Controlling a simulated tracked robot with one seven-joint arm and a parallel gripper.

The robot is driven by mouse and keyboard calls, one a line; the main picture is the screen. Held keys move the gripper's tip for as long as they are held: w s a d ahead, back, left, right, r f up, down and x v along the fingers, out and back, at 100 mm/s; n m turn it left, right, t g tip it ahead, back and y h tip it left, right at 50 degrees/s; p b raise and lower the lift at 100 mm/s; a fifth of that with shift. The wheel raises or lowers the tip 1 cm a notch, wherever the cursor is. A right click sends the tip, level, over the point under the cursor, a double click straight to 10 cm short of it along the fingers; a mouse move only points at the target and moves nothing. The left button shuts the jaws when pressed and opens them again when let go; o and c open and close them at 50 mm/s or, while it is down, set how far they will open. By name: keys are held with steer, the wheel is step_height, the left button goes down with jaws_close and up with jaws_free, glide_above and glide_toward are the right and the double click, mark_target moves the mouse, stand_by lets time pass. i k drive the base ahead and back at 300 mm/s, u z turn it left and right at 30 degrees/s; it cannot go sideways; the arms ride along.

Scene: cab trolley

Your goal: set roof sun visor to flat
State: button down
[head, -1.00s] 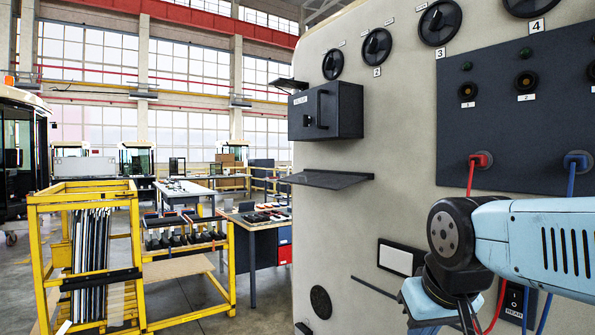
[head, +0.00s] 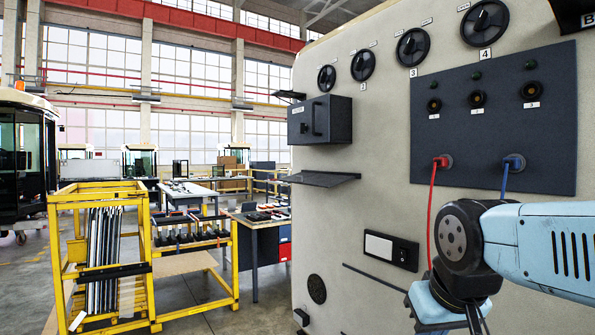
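No part in view is labelled as the roof sun visor, and I cannot tell for certain which one it is. A small dark flap (head: 290,95) sticks out from the cab panel's left edge, above a dark box (head: 320,120) with a handle. A dark flat plate (head: 325,179) juts out below the box, roughly level. My gripper (head: 472,322) is at the bottom right, in front of the panel and well apart from flap and plate. Its fingertips are cut off by the picture edge, so its opening is hidden.
The beige panel (head: 380,200) carries several round knobs, a dark socket board (head: 500,120) with a red cable (head: 432,205) and a blue cable (head: 504,180), and a rocker switch (head: 403,254). A yellow rack (head: 150,235) stands left. Floor shows between rack and panel.

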mark_target(321, 180)
steer(key=z, duration=1.4)
steer(key=i, duration=0.1)
steer(key=u, duration=3.1)
steer(key=i, duration=0.15)
steer(key=u, duration=0.2)
steer(key=i, duration=0.9)
steer(key=z, duration=4.45)
steer(key=k, duration=0.15)
steer(key=u, duration=2.15)
steer(key=i, duration=0.5)
steer(key=u, duration=0.1)
